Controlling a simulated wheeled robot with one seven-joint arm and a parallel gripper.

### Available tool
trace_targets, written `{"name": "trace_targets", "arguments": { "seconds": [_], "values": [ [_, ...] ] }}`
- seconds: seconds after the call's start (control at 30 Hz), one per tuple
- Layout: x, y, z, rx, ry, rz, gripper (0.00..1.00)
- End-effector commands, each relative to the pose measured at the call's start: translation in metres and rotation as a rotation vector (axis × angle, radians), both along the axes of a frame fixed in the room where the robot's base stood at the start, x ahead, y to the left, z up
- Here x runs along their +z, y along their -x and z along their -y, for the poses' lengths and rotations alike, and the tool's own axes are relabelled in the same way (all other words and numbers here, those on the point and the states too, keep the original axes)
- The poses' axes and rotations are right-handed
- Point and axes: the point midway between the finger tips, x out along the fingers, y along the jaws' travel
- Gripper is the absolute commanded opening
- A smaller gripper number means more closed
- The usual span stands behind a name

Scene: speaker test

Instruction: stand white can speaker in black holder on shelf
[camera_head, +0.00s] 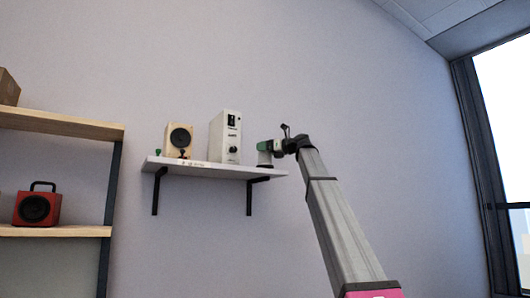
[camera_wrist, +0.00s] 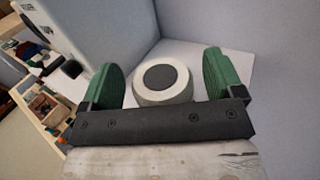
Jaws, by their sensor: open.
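The white can speaker (camera_wrist: 165,97), with a round dark top, stands on the white shelf (camera_head: 215,170) at its right end. In the wrist view it sits between the two green fingers of my gripper (camera_wrist: 160,78), with visible gaps to both. My gripper (camera_head: 266,146) is open around the upper part of the can in the head view, where the can's pale side (camera_head: 264,160) shows just below the green fingers. I cannot make out the black holder in either view.
A tall white box speaker (camera_head: 225,138) stands left of my gripper on the shelf. A wooden speaker (camera_head: 179,140) and a small green item (camera_head: 158,154) are farther left. A wooden rack (camera_head: 65,124) with a red speaker (camera_head: 37,206) stands at far left.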

Motion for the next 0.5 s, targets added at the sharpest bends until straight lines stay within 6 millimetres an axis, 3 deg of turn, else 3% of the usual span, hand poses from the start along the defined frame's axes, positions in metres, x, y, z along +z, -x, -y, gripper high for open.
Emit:
{"name": "trace_targets", "arguments": {
  "seconds": [0.5],
  "values": [
    [-0.002, 0.043, 0.087, -0.003, 0.0, 0.0, 0.87]
  ]
}}
